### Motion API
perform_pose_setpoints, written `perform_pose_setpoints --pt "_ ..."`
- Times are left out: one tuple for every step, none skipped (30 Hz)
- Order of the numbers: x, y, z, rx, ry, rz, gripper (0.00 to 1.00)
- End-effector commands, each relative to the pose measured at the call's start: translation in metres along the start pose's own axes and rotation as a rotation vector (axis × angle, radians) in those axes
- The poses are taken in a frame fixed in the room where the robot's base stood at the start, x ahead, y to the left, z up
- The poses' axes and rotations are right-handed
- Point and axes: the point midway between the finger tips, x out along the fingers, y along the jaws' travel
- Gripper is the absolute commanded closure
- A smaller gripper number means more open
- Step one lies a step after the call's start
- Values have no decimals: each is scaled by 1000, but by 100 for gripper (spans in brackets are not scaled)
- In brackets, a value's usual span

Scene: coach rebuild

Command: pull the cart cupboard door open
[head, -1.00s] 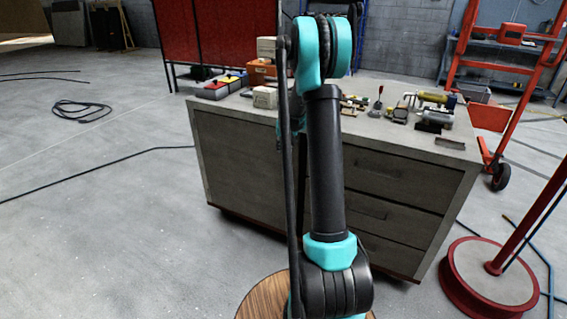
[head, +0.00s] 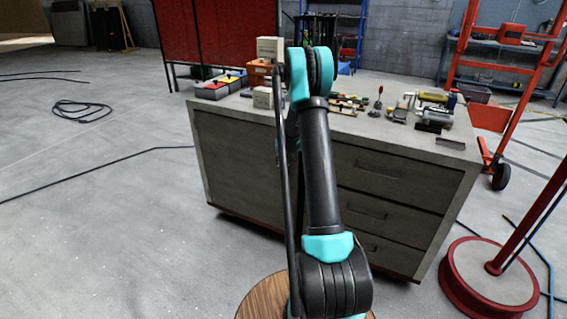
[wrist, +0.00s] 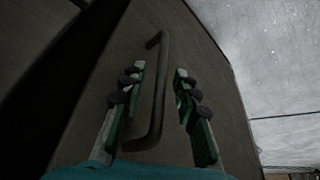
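The grey cart (head: 240,165) stands in the middle of the head view, its cupboard door (head: 235,150) on the left of its front and drawers on the right. My gripper (wrist: 160,72) is open, one finger on each side of the handle. A gap shows between the right finger and the bar; the left finger is close to it, and I cannot tell if it touches.
Tools, boxes and clamps lie on the cart top (head: 450,150). A round red-rimmed base (head: 490,280) stands at the right, near a red hand truck (head: 500,110).

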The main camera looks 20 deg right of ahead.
Motion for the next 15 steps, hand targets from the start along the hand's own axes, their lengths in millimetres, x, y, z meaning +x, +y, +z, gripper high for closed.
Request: perform_pose_setpoints --pt "0 0 0 0 0 0 69" --pt "0 0 0 0 0 0 69" --pt "0 0 0 0 0 0 70" --pt "0 0 0 0 0 0 74" --pt "0 0 0 0 0 0 78" --pt "0 0 0 0 0 0 83" --pt "0 0 0 0 0 0 86" --pt "0 0 0 0 0 0 90" --pt "0 0 0 0 0 0 95" --pt "0 0 0 0 0 0 99" --pt "0 0 0 0 0 0 100" --pt "0 0 0 0 0 0 100" --pt "0 0 0 0 0 0 100" --pt "0 0 0 0 0 0 100" --pt "0 0 0 0 0 0 100"
